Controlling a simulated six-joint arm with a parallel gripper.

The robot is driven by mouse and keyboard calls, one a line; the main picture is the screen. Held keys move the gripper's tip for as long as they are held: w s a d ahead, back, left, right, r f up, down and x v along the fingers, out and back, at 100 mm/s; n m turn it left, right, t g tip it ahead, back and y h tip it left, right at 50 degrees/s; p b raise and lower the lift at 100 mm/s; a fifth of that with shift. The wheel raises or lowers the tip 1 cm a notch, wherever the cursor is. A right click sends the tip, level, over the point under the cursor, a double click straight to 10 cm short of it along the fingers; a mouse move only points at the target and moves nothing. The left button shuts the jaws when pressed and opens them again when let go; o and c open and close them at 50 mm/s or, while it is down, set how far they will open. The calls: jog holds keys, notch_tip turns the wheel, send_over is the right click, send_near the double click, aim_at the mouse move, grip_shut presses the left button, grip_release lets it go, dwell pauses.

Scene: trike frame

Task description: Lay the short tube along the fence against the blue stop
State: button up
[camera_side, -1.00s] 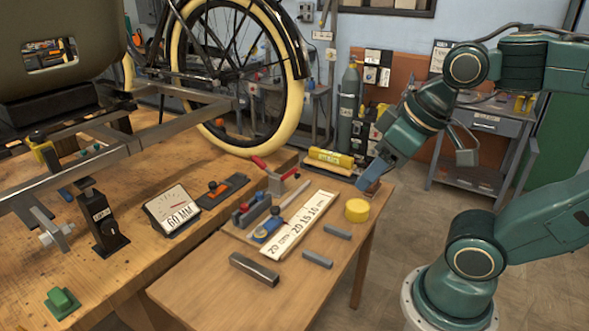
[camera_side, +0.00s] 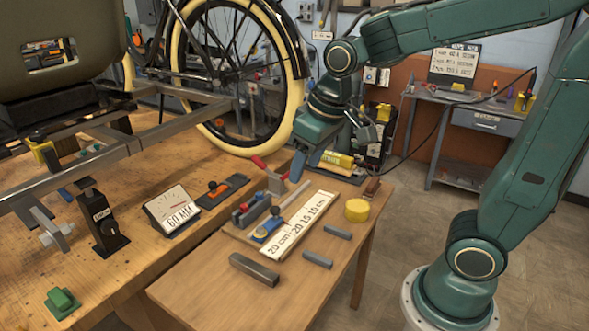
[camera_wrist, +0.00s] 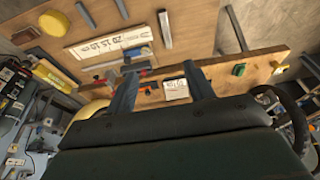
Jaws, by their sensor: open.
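Two slim grey tubes lie on the small table in the side view, one (camera_side: 337,231) near the yellow disc and one (camera_side: 317,259) closer to the front. A thicker grey tube (camera_side: 254,269) lies to their left. A thin grey strip (camera_side: 295,203), perhaps the fence, runs beside the ruler. My gripper (camera_side: 302,170) is open and empty above the table's far end; its spread fingers show in the wrist view (camera_wrist: 160,72).
A yellow disc (camera_side: 357,210) and a brown block (camera_side: 373,188) are on the right side of the table. A red-handled clamp (camera_side: 275,178) stands near my fingers.

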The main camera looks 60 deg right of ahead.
jog(key=w+f+g, duration=0.2)
jog(key=w+f, duration=0.6)
jog(key=w, duration=0.1)
jog(key=g, duration=0.1)
send_over(252, 265)
notch_tip(252, 265, down, 12)
jog(key=shift+w+f, duration=0.2)
jog(key=shift+f, duration=0.3)
jog(key=shift+f, duration=4.3)
jog(key=shift+f, duration=0.1)
jog(key=shift+s+f, duration=0.15)
jog(key=shift+f, duration=2.3)
